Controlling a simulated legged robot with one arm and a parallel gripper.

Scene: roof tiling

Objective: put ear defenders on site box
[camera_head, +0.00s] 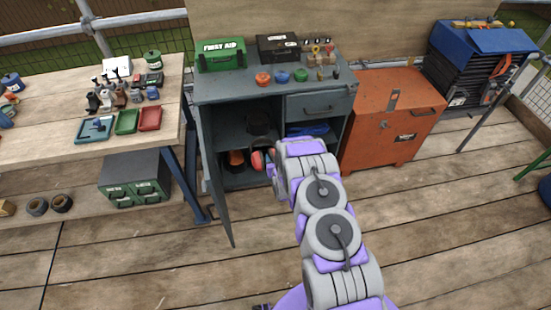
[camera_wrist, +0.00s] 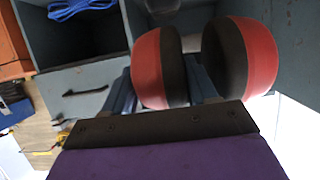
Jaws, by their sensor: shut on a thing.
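The red and black ear defenders (camera_head: 257,161) are at the open front of the grey cabinet (camera_head: 211,125), just left of my wrist. In the wrist view, their two red cups with black pads (camera_wrist: 154,68) fill the upper middle. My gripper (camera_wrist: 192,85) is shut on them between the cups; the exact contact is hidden. The headband is not clearly visible. The site box, which I take to be the orange-red chest (camera_head: 365,148), stands right of the cabinet. Its lid is closed and its top looks bare.
The cabinet's left door (camera_head: 218,185) hangs open toward me. A green first aid box (camera_head: 221,56), a black case (camera_head: 278,48) and small items stand on the cabinet top. A dark tool chest with a blue cover (camera_head: 482,40) is at right. The plank floor in front is clear.

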